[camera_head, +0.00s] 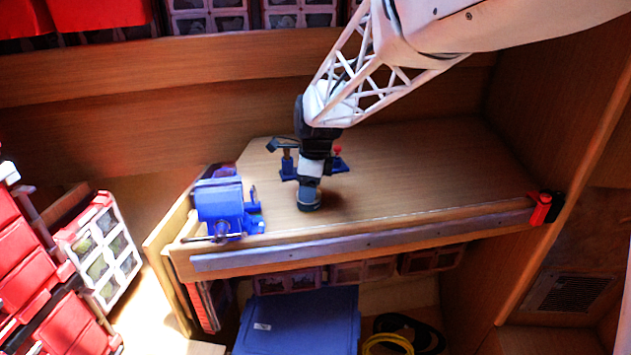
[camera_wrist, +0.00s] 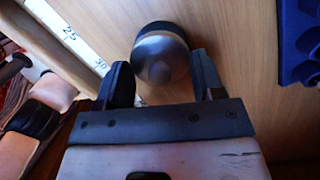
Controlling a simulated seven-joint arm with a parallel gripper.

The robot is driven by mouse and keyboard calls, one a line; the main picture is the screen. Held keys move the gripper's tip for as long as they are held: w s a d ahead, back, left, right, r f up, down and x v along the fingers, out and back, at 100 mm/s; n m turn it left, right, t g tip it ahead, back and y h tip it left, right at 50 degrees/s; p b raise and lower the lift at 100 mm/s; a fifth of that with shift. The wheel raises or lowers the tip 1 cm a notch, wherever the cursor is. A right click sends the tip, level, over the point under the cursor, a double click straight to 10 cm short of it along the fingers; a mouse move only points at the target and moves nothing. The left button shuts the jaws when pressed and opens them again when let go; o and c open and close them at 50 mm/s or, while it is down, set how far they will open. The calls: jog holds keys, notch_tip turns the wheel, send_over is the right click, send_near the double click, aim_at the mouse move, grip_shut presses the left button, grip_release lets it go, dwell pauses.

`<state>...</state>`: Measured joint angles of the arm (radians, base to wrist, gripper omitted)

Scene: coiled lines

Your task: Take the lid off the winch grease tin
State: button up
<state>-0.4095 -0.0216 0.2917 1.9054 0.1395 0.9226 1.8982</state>
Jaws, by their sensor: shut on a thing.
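The winch grease tin (camera_head: 309,205) is a small, dark round tin on the bench top, directly below my gripper (camera_head: 309,187). In the wrist view, a rounded silver part, which looks like its lid (camera_wrist: 163,60), sits between my two fingers (camera_wrist: 163,76). A dark part, apparently the tin's body (camera_wrist: 160,28), shows beyond it. My gripper points down and is shut on the lid. I cannot tell whether the lid is still seated on the tin. The fingers hide part of it in the head view.
A blue vise (camera_head: 222,208) stands at the bench's left front. A blue fixture (camera_head: 340,163) with a red knob stands just behind my gripper. A ruler strip (camera_head: 350,242) runs along the front edge. A red and black item (camera_head: 541,208) is at the right corner. The bench's right is clear.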

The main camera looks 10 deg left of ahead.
jog(key=shift+r, duration=0.1)
jog(key=shift+r, duration=0.75)
notch_tip(320, 180, up, 2)
jog(key=shift+r, duration=0.1)
jog(key=s+d, duration=0.3)
jog(key=s, duration=0.4)
jog(key=s+d+r, duration=0.1)
jog(key=s+d, duration=0.2)
jog(key=s, duration=0.4)
jog(key=shift+s+d, duration=0.3)
